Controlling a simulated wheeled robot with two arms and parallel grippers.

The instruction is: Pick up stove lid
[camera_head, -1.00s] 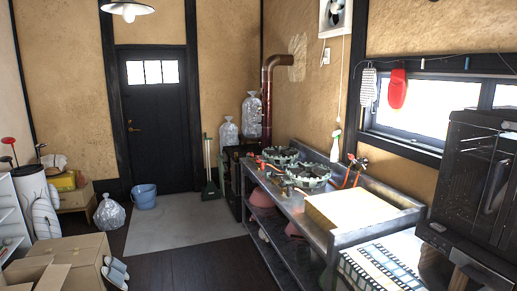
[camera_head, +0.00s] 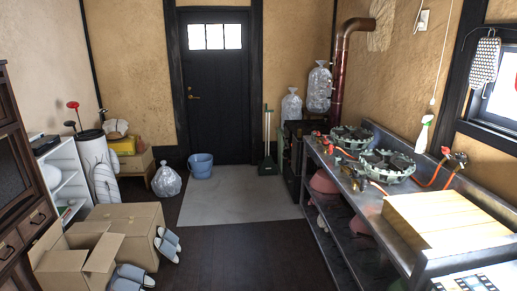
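A dark stove (camera_head: 293,131) stands in the back right corner, beside a copper-coloured pipe (camera_head: 339,75) that rises up the wall. It is small and partly hidden behind the counter and bags, and I cannot make out a separate lid on it. Two round gas burners, a far one (camera_head: 351,137) and a near one (camera_head: 387,165), sit on the metal counter at the right. Neither of my grippers is in view.
The metal counter (camera_head: 345,195) runs along the right side and carries a wooden box (camera_head: 447,222). Cardboard boxes (camera_head: 132,222) and slippers (camera_head: 168,243) lie at the left. A blue bucket (camera_head: 200,165) stands by the door (camera_head: 214,100). The floor (camera_head: 240,245) between is clear.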

